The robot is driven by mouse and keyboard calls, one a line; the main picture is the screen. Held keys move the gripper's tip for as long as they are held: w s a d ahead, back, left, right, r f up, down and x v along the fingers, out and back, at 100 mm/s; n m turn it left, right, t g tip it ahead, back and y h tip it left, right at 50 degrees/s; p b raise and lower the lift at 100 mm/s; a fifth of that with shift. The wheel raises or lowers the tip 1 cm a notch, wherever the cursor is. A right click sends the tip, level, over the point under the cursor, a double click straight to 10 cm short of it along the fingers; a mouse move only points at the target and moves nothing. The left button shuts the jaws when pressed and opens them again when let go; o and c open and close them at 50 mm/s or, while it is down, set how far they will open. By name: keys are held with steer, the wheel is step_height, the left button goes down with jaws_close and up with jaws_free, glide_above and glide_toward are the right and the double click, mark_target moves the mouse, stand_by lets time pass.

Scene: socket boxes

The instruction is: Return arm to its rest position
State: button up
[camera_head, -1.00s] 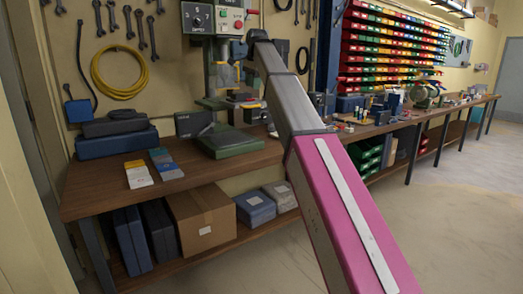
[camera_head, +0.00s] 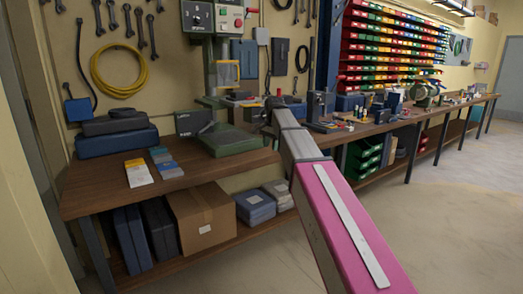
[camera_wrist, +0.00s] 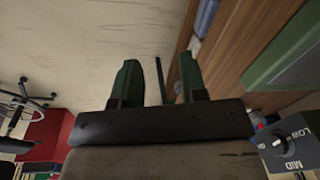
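My arm reaches forward from the lower right of the head view, its pink link nearest and grey links beyond. Its far end is in front of the bench back, near the drill press; my gripper's fingers cannot be made out there. In the wrist view, my gripper (camera_wrist: 158,82) shows two green fingers standing apart. A thin dark upright shows between them; I cannot tell whether it is behind them, but nothing looks clamped.
The wooden bench (camera_head: 100,190) runs along the wall, with a drill press (camera_head: 222,70), a green metal base (camera_head: 232,140) and blue cases (camera_head: 117,142) on it. A cardboard box (camera_head: 203,218) is on the lower shelf. The floor (camera_head: 455,225) at right is clear.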

steer(key=s+d+f+n, duration=0.1)
steer(key=s+d+f, duration=0.25)
steer(key=f, duration=0.45)
steer(key=s+d+f+n, duration=0.1)
steer(key=s+d+f, duration=0.1)
steer(key=s+f, duration=0.35)
steer(key=s+d+f+n, duration=0.2)
steer(key=s+d+f, duration=0.1)
steer(key=f, duration=0.6)
steer(key=s+d+f+n+g, duration=0.1)
steer(key=s+d+f+n, duration=0.2)
steer(key=s+f, duration=1.1)
steer(key=s+d, duration=0.1)
steer(key=d, duration=0.2)
steer(key=shift+s+d+f+h, duration=0.15)
steer(key=shift+s+f+h, duration=0.25)
